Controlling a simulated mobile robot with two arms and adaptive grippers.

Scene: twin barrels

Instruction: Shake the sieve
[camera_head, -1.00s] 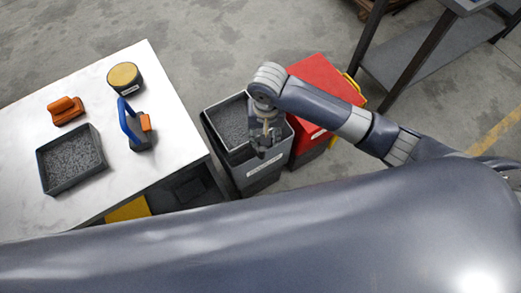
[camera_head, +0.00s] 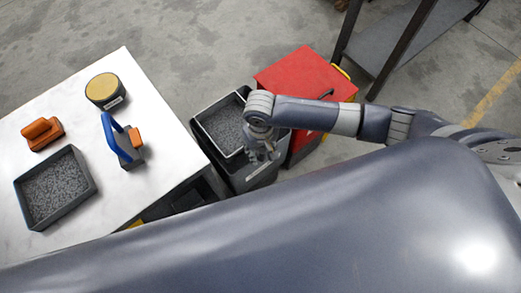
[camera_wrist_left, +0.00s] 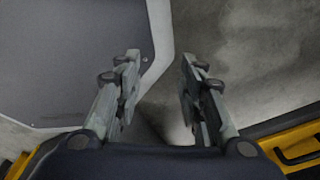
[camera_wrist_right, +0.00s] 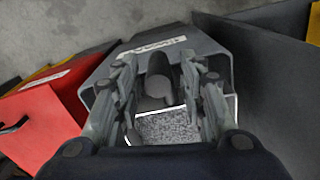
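The sieve, a tray with a pale rim (camera_head: 211,139) and grey grains in it, sits in the mouth of a dark grey barrel (camera_head: 262,178). In the right wrist view its white rim (camera_wrist_right: 165,108) shows below a stubby grey handle (camera_wrist_right: 158,76). My right gripper (camera_head: 268,155) is at the sieve's near right side. Its fingers (camera_wrist_right: 160,88) stand apart on either side of the handle, with small gaps showing. My left gripper (camera_wrist_left: 160,75) is open and empty in its wrist view. It is out of the head view.
The white table (camera_head: 145,85) at left bears a dark tray of grains (camera_head: 88,190), an orange tool (camera_head: 42,133), a blue-handled tool (camera_head: 109,130) and a yellow-topped pot (camera_head: 103,90). A dark-legged bench stands at upper right.

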